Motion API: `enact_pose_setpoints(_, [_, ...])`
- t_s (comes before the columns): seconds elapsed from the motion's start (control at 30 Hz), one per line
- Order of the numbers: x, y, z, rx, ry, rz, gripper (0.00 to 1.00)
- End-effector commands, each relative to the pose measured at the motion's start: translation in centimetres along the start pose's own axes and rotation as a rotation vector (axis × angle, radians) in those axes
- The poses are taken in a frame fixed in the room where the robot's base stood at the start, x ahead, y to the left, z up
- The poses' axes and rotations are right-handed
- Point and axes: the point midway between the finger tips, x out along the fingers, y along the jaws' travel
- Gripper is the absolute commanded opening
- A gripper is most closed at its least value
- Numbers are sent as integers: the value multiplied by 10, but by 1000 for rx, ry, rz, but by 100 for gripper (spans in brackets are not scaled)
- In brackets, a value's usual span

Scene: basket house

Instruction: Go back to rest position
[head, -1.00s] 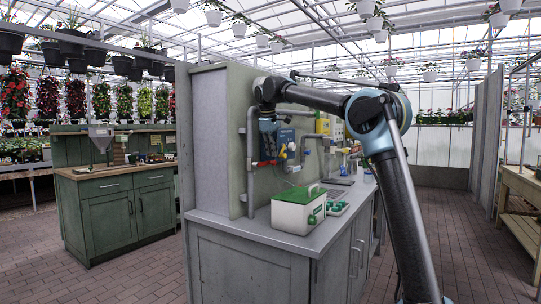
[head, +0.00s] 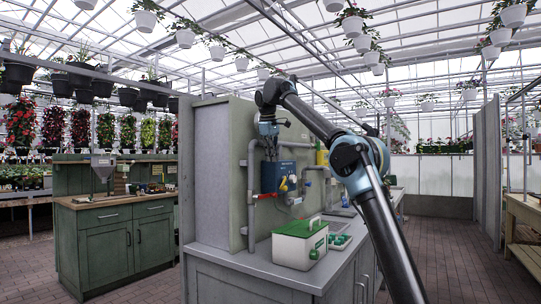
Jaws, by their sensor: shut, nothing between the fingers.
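My arm reaches up from the lower right and bends over toward the upper left. My gripper (head: 270,153) hangs from its end, pointing down. It is small in the head view and looks shut, with nothing seen in it. It hangs in front of the grey-green wall panel, just above the blue box (head: 276,178) in the picture. Whether it touches anything there cannot be told.
A white box with a green lid (head: 299,245) and a green tray (head: 340,241) stand on the grey counter (head: 262,262). Pipes run along the panel (head: 222,160). A green cabinet (head: 105,245) stands at left. Brick floor (head: 440,255) is open at right.

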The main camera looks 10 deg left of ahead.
Motion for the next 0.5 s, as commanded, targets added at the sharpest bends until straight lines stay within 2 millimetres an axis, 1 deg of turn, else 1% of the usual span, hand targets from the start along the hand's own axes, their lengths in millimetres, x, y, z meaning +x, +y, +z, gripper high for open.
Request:
enact_pose_setpoints(0.2, [-14,3,0,1,0,0,0])
enact_pose_setpoints(0.5, [-20,4,2,3,-1,0,0])
